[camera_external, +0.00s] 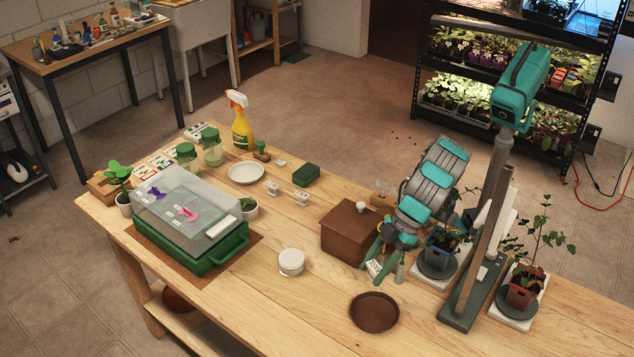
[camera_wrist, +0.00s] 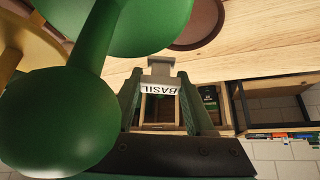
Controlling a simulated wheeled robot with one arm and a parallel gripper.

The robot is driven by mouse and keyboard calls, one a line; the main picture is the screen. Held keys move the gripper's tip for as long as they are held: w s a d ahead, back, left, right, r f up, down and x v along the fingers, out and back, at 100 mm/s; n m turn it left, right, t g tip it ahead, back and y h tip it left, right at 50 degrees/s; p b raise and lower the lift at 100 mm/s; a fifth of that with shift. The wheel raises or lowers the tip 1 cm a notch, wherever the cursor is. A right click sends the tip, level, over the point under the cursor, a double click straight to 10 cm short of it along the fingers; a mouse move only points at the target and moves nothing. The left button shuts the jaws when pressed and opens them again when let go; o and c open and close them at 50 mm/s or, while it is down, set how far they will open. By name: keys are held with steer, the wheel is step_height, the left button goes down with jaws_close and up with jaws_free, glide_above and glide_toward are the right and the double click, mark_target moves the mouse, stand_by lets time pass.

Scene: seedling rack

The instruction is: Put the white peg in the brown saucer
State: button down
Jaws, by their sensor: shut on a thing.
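My gripper (camera_external: 381,262) is above the table, beside the brown box and behind the brown saucer in the external view. It is shut on a white peg (camera_external: 375,267) with dark print. In the wrist view the peg (camera_wrist: 160,88) sits between my green fingers (camera_wrist: 161,100), with a grey clip-like top and a white label reading BASIL. The brown saucer (camera_external: 375,311) lies flat and empty on the table, nearer the camera than the peg and apart from it. Part of the saucer (camera_wrist: 199,25) shows at the top of the wrist view.
A brown box (camera_external: 347,234) with a white knob stands just left of my gripper. Potted plants (camera_external: 521,287) stand to the right. A white round jar (camera_external: 291,261) is to the left. Large green rounded shapes fill the wrist view's left.

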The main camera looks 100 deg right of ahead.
glide_toward(381, 317)
step_height(381, 317, up, 2)
steer(key=w, duration=0.2)
steer(key=shift+w+a+f, duration=0.1)
steer(key=shift+a+f, duration=0.05)
steer(key=shift+f, duration=0.35)
steer(key=shift+a+f, duration=0.15)
steer(key=shift+f, duration=0.4)
steer(key=shift+a+f+b, duration=0.1)
steer(key=shift+f+b, duration=0.9)
steer(key=shift+f, duration=0.2)
steer(key=shift+f, duration=0.4)
steer(key=shift+f+b, duration=0.1)
steer(key=shift+b, duration=0.25)
steer(key=c, duration=0.5)
jaws_free()
